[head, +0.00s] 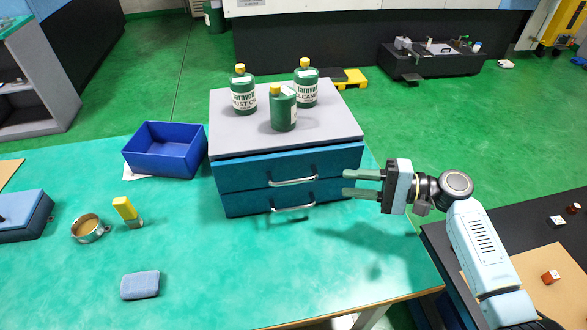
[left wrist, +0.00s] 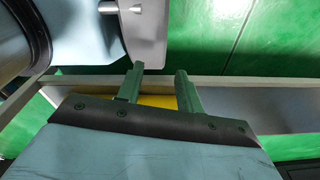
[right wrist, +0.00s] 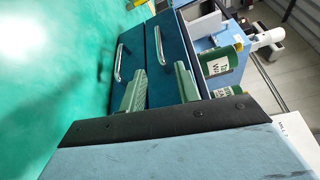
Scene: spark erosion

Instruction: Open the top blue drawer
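The blue drawer cabinet with a grey top (head: 320,133) stands on the green table. Its top drawer (head: 240,176) has a silver handle (head: 293,181), and the lower drawer (head: 240,202) has another handle (head: 293,209). Both drawers look shut. My right gripper (head: 345,184) is open and empty, just right of the cabinet front, with its fingers pointing left toward the handles. In the right wrist view both handles (right wrist: 122,62) show beyond the parted fingers (right wrist: 158,88), apart from them. My left gripper (left wrist: 158,82) is open in the left wrist view, away from the cabinet, and is not in the head view.
Several green bottles (head: 283,108) stand on the cabinet. A blue bin (head: 165,150) is left of it. A round metal ring (head: 87,229), a yellow-topped object (head: 124,208) and a blue-grey block (head: 140,285) lie on the table (head: 240,270). The table before the drawers is clear.

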